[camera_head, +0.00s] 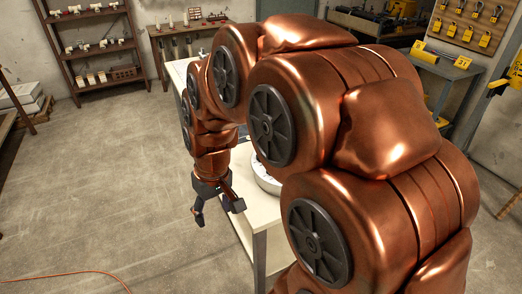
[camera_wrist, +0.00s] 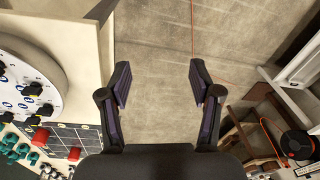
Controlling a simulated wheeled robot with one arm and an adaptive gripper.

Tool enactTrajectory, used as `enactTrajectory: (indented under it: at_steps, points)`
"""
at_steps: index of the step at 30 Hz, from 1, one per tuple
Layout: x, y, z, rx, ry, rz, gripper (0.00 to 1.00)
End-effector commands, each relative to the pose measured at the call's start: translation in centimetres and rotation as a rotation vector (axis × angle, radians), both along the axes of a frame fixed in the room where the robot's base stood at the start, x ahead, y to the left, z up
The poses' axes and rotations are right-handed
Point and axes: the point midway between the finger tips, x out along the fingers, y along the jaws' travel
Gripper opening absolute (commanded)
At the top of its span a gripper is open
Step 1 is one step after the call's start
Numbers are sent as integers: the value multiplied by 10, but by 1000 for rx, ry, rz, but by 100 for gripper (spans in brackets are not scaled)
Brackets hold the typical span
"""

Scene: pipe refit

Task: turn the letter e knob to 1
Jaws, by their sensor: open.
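My gripper (camera_head: 216,216) hangs open and empty beside the cream table (camera_head: 263,216), over the floor. In the wrist view its two fingers stand wide apart, with only bare floor between the fingertips (camera_wrist: 160,74). A round white unit (camera_wrist: 52,78) with several black knobs (camera_wrist: 28,89) and blue-ringed marks sits to the left of my gripper, cut off by the picture edge. I cannot make out which knob bears the letter e, or its setting. In the head view a white round piece (camera_head: 264,181) shows on the table, mostly hidden behind my arm.
A dark gridded panel (camera_wrist: 68,136) with red and green parts lies below the round unit. A cluttered wooden rack (camera_wrist: 262,125) stands at the lower right of the wrist view. Shelves (camera_head: 95,45) line the back wall. The floor (camera_head: 110,165) at left is open, with an orange cable (camera_head: 75,274).

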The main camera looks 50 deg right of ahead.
Motion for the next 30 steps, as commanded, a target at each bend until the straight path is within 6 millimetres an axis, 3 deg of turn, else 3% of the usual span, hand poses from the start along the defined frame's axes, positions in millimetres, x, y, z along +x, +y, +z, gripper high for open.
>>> enactTrajectory:
  at_steps: [3,9,13,18,24,30]
  points:
    - [39,-42,0,1,-60,-48,64]
    - [90,-127,-5,-29,-171,-122,64]
    - [109,-188,-12,-61,-232,-175,64]
    - [118,-254,-20,-110,-288,-228,64]
    - [117,-292,-26,-140,-314,-257,64]
    - [119,-296,-31,-143,-317,-259,64]
